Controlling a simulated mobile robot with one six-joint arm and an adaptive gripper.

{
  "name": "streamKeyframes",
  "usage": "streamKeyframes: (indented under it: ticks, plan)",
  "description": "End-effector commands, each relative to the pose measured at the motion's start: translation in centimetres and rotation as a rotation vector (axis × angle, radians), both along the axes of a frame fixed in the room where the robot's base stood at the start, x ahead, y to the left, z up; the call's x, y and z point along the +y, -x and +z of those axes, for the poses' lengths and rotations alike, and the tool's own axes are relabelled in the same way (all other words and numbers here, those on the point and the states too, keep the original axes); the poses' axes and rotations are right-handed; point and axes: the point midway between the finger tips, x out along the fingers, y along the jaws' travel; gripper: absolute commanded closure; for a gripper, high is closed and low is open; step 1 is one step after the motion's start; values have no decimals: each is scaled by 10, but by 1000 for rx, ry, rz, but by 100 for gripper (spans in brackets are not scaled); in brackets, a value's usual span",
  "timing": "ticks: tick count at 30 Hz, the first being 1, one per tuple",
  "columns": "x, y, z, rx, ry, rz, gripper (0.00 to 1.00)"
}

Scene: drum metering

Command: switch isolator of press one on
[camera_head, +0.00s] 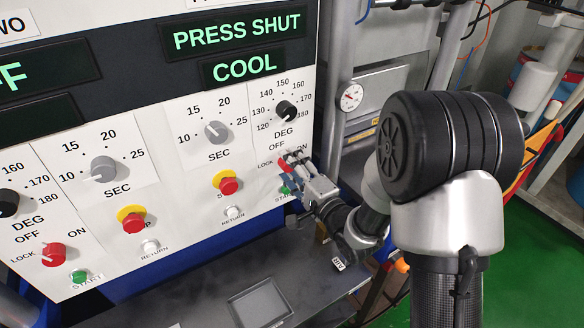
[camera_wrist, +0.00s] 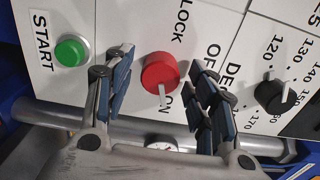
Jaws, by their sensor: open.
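The isolator knob by my gripper is red and round, with OFF, ON and LOCK lettering around it. In the wrist view the knob (camera_wrist: 160,70) sits between the fingers, and its white pointer bar points down the picture, near the ON lettering. In the head view this knob (camera_head: 284,163) is at the lower right of the panel, partly covered by my gripper (camera_head: 297,170). My gripper is open, its fingers (camera_wrist: 163,66) on either side of the knob with gaps visible. Panel titles are cut off; the left section's ends in "WO".
A green START button (camera_wrist: 71,50) is beside one finger, and a black DEG dial (camera_wrist: 272,95) is beyond the other. A second red isolator (camera_head: 53,255) is at the panel's lower left. A dark shelf (camera_head: 190,290) lies below the panel.

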Motion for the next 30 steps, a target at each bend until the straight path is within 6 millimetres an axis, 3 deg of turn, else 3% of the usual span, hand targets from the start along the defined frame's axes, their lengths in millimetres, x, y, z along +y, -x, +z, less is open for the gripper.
streamKeyframes:
  ticks: [8,21,30]
  plan:
    - [-4,6,0,0,1,-1,48]
    - [-40,58,0,1,0,-2,48]
    - [-42,62,0,0,0,0,48]
